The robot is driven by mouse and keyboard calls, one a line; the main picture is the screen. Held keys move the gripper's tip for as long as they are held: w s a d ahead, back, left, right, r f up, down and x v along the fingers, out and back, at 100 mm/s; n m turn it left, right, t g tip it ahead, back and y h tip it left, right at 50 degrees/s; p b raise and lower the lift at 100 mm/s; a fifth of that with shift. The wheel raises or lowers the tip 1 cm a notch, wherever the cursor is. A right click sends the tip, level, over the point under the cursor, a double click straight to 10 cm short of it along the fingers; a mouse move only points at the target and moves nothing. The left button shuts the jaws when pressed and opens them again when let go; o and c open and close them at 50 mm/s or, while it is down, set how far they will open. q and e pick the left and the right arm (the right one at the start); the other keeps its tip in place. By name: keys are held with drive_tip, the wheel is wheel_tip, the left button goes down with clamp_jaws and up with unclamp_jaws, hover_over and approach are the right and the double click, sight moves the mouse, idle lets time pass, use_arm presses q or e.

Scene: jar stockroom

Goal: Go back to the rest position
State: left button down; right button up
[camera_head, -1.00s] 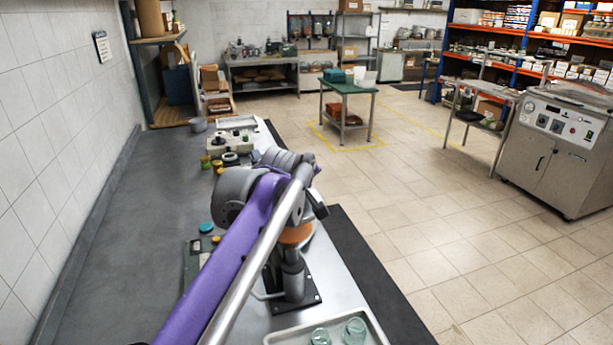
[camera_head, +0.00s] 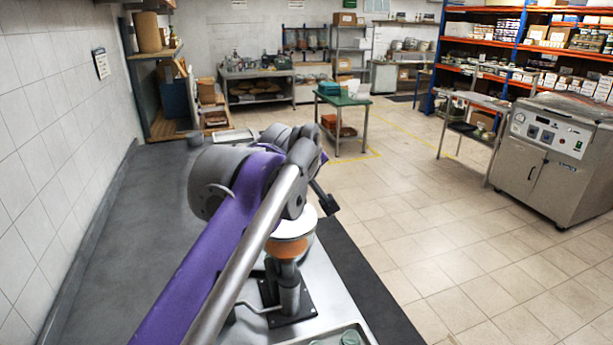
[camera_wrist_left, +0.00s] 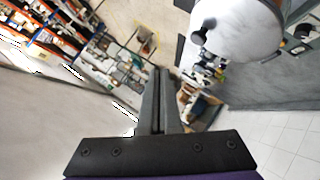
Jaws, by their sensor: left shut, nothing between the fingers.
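My left arm reaches in from the bottom left in the head view, a purple link with a grey tube, raised over the bench. My left gripper (camera_head: 327,199) shows as a small dark part at the far end of the arm, beside the white-topped device. In the left wrist view the two dark fingers of the left gripper (camera_wrist_left: 158,78) lie together, shut and empty. My right gripper is in neither view.
The grey bench (camera_head: 95,265) runs along the left wall. A white-topped device with an orange band (camera_head: 288,248) stands on its steel part, with a tray (camera_head: 318,333) in front. A green-topped table (camera_head: 343,101) and a steel cabinet (camera_head: 556,160) stand across the open floor.

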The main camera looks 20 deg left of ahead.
use_arm(q)
drive_tip(key=s+f+m+g, duration=0.1)
drive_tip(key=s+f+m, duration=0.2)
drive_tip(key=s+f, duration=0.5)
drive_tip(key=s+a+f+m+g, duration=0.1)
drive_tip(key=s+f+m+g, duration=0.1)
drive_tip(key=s+f, duration=0.7)
drive_tip(key=s+a+f+m+g+h, duration=0.1)
drive_tip(key=s+f+m, duration=0.4)
drive_tip(key=f, duration=1.3)
drive_tip(key=s+g, duration=0.1)
drive_tip(key=s, duration=0.3)
drive_tip(key=shift+s+a, duration=0.15)
drive_tip(key=shift+a, duration=0.05)
drive_tip(key=shift+a, duration=0.15)
